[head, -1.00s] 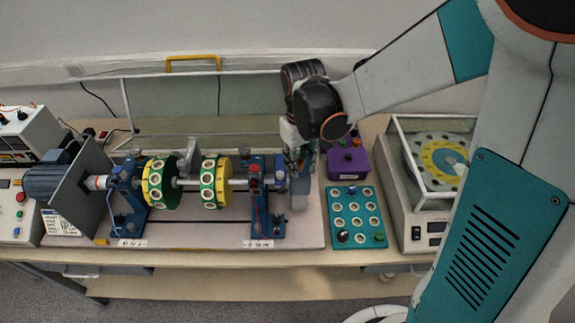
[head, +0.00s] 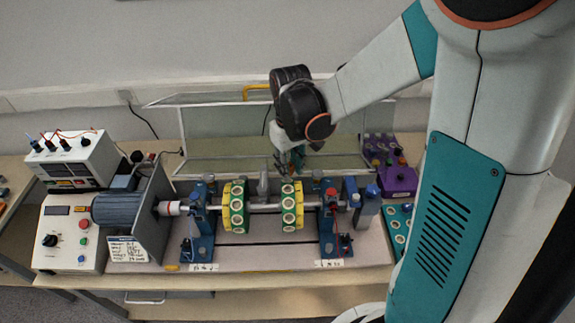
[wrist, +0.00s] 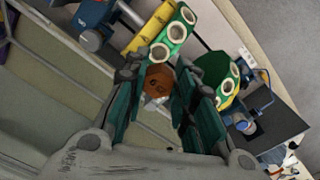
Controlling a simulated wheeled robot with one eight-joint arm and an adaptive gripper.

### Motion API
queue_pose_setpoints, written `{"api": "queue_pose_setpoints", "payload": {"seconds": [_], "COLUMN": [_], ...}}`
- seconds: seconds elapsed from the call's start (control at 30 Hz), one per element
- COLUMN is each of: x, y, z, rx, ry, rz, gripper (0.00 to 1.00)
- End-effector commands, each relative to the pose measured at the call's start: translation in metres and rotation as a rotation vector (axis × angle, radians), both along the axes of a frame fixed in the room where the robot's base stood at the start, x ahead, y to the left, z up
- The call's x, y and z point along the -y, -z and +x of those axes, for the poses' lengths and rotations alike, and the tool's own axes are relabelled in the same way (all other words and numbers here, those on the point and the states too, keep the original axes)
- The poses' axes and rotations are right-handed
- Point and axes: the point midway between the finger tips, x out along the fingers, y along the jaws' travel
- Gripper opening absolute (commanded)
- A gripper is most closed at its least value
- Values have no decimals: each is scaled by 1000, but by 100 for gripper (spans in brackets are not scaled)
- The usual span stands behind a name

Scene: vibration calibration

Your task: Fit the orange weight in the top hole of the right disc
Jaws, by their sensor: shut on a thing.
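The right disc (head: 288,206), green and yellow with light-rimmed holes, sits on the shaft; it also shows at the top of the wrist view (wrist: 172,36). The left disc (head: 235,207) sits along the same shaft, lower right in the wrist view (wrist: 218,80). My gripper (head: 287,163) is above and just behind the right disc, apart from it. In the wrist view its teal fingers are shut on the orange weight (wrist: 158,79), whose brownish-orange end shows between the fingertips. The weight is hard to make out in the head view.
Blue bearing stands (head: 333,225) flank the discs. A motor (head: 122,208) and plate stand at left. A raised clear guard (head: 215,150) stands behind the rig. A purple box (head: 398,181) and teal hole tray (head: 398,222) lie right, partly behind my arm.

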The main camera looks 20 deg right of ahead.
Motion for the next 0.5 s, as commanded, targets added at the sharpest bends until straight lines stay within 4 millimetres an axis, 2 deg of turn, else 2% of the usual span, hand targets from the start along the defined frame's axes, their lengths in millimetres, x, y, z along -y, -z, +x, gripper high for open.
{"api": "queue_pose_setpoints", "payload": {"seconds": [0.5], "x": [0], "y": [44], "z": [0], "rx": [0], "ry": [-1], "rz": [0], "gripper": [8]}}
